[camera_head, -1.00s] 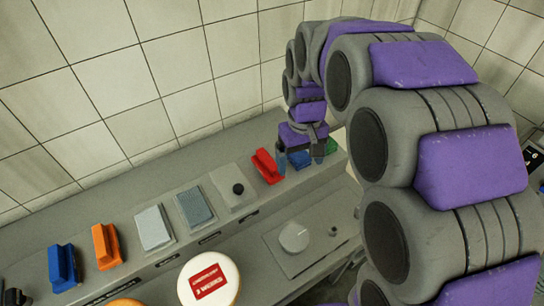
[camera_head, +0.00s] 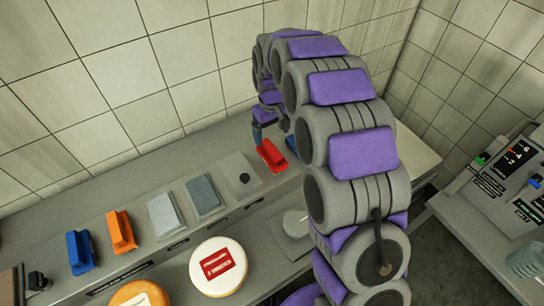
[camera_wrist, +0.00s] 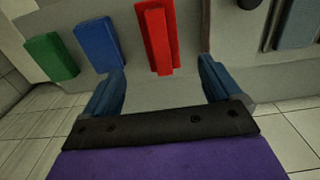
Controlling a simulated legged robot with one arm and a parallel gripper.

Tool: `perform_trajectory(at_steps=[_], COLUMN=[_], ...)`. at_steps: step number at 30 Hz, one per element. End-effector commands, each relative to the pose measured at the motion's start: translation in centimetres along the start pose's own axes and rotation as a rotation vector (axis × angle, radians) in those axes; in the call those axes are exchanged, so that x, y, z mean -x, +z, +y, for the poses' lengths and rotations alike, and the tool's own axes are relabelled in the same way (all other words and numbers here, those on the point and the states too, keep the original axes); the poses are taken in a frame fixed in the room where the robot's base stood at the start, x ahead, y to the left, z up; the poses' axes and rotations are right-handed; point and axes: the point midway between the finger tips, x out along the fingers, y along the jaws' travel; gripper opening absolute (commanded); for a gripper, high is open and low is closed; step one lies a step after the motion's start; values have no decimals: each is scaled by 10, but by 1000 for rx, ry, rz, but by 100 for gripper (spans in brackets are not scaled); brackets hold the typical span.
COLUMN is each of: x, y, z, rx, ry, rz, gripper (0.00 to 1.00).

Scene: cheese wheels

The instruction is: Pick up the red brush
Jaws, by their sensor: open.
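The red brush (camera_head: 271,156) lies on the grey shelf along the tiled wall, near the shelf's right part. It also shows in the wrist view (camera_wrist: 158,38), upper middle, with its lower end reaching between the two blue fingers. My gripper (camera_wrist: 162,85) is open and empty, its fingers on either side of the brush's near end with a gap to each. In the head view my gripper (camera_head: 270,130) is just above and behind the brush, partly hidden by my arm. I cannot tell the exact height between fingers and brush.
A blue brush (camera_wrist: 98,45) and a green brush (camera_wrist: 51,56) lie left of the red one in the wrist view. Grey pads (camera_head: 203,195), an orange brush (camera_head: 121,232) and another blue brush (camera_head: 80,252) line the shelf. A cheese wheel (camera_head: 217,267) stands in front, lower.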

Motion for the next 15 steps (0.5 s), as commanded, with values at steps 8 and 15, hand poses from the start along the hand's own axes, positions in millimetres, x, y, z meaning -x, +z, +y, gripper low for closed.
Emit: perform_trajectory(at_steps=[8, 15], x=[-45, -56], y=[6, 4], z=[4, 4], rx=[0, 0], ry=[-7, -6], rz=[-3, 2], gripper=[92, 92])
